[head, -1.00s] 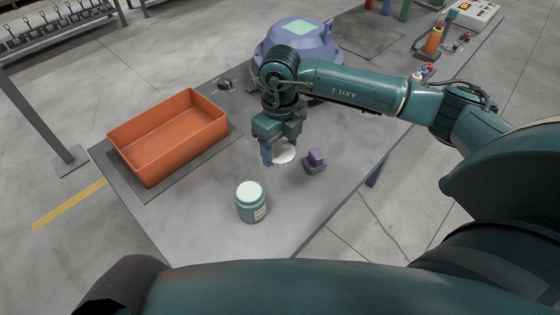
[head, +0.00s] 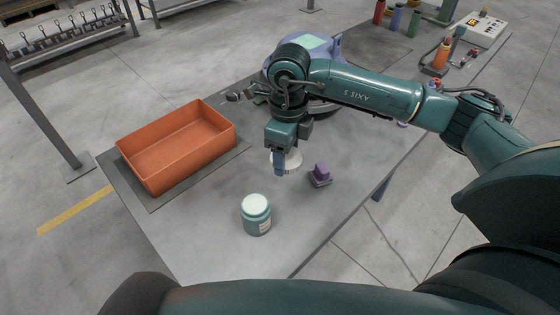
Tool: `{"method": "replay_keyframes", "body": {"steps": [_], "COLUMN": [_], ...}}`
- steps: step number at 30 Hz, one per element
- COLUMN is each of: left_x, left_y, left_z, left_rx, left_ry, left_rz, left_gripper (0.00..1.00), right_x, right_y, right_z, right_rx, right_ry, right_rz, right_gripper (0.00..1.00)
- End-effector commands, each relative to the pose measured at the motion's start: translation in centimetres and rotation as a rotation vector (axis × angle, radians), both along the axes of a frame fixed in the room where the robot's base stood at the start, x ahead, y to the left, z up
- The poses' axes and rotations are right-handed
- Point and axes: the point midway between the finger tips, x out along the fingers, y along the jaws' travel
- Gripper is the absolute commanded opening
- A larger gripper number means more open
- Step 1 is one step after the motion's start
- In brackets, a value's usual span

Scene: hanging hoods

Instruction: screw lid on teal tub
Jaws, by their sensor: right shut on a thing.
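The teal tub (head: 257,222) stands upright near the front of the grey table, with a pale round top and a light label on its side. My right gripper (head: 284,166) points down behind the tub and a little to its right. It is shut on a white round lid (head: 293,161), which is partly hidden by the fingers. The lid is apart from the tub. I cannot tell how high the lid is above the table. My left gripper is not in view.
An orange bin (head: 178,150) stands on a dark mat at the left. A small purple block on a dark base (head: 320,174) is just right of the lid. A large lavender housing (head: 325,48) is behind my right arm. The table's front left is clear.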

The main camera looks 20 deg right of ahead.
Motion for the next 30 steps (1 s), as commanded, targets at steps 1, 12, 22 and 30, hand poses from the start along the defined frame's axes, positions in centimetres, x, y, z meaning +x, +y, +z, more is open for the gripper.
{"method": "replay_keyframes", "body": {"steps": [1, 12, 22, 30], "left_x": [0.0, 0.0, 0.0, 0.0], "left_y": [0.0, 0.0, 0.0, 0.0], "left_z": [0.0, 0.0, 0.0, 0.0], "left_rx": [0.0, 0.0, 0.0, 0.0], "left_ry": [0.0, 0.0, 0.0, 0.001], "left_rz": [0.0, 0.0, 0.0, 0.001], "left_gripper": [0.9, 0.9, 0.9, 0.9], "right_x": [-0.2, -2.3, -4.3, -5.1], "right_y": [0.1, 1.0, 1.6, 1.8], "right_z": [0.2, 1.4, 2.2, 2.4], "right_rx": [-0.001, -0.007, -0.009, -0.006], "right_ry": [-0.004, -0.007, -0.003, -0.001], "right_rz": [0.128, 1.157, 2.016, 2.37], "right_gripper": [0.41, 0.41, 0.41, 0.41]}}
